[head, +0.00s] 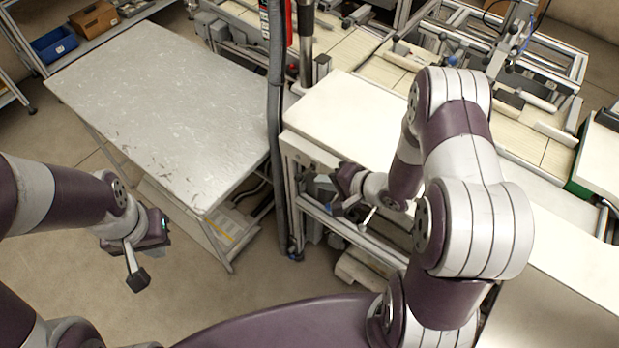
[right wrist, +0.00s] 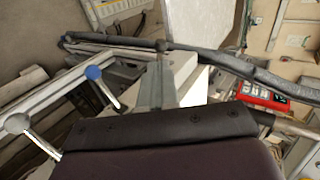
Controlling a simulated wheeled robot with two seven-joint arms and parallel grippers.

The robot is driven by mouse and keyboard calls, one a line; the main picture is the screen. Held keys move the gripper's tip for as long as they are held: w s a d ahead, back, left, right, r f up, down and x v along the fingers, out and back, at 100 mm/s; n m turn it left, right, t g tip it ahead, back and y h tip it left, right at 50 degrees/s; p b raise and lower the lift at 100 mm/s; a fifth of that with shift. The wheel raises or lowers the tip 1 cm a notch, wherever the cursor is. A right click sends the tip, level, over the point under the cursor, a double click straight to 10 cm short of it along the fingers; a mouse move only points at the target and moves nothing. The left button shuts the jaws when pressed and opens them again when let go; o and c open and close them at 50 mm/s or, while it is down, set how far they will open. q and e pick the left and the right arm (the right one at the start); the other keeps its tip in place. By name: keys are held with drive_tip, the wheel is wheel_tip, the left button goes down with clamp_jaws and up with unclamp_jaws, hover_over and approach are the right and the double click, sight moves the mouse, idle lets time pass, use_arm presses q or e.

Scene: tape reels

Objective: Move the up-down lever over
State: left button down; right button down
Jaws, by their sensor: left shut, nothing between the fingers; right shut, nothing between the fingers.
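Two levers with round knobs show in the right wrist view: one has a blue knob (right wrist: 93,73) and one a pale grey knob (right wrist: 18,123), both on light stems. I cannot tell which is the up-down lever. My right gripper (head: 338,182) is at the side of the white-topped bench, below its top. In the right wrist view its dark body fills the bottom, with the levers to its left and apart from it. It is shut and empty. My left gripper (head: 163,228) is shut and empty, over the floor near the grey table.
The grey metal table (head: 165,95) stands at left with a bare top. A dark cable column (head: 276,130) rises between it and the white-topped bench (head: 350,115). A conveyor machine (head: 440,65) lies behind. A red device (right wrist: 264,97) shows in the right wrist view.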

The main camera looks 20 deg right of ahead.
sight(301, 178)
drive_tip(key=x, duration=0.5)
drive_tip(key=shift+w+a+f, duration=0.1)
drive_tip(key=shift+w+f, duration=0.1)
drive_tip(key=shift+w, duration=0.15)
drive_tip(key=shift+w+a+f, duration=0.1)
drive_tip(key=shift+a+f, duration=0.05)
drive_tip(key=shift+f, duration=0.1)
